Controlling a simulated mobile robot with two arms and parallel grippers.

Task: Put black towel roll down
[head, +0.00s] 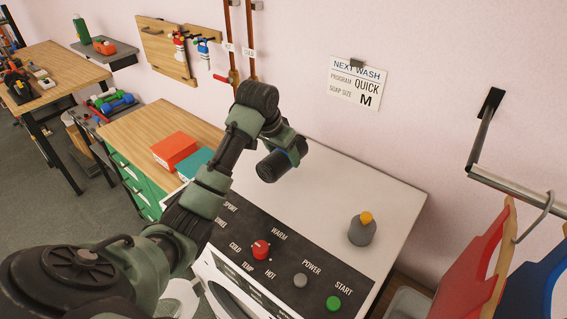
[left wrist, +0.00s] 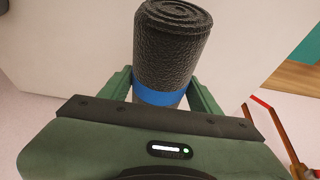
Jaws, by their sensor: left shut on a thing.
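A black towel roll (left wrist: 172,45) with a blue band is held between the fingers of my left gripper (left wrist: 165,92) in the left wrist view. In the head view the roll (head: 273,166) shows over the left back part of the white washer top (head: 335,190). The left gripper (head: 292,150) is shut on it near the blue band, partly hidden by my arm. Whether the roll touches the washer top, I cannot tell. My right gripper is not in view.
A grey bottle with a yellow cap (head: 362,230) stands on the washer's right part. The washer's control panel (head: 270,262) has red, grey and green knobs. An orange box (head: 174,150) and a teal box (head: 196,161) lie on the wooden counter (head: 140,125). The washer's middle top is clear.

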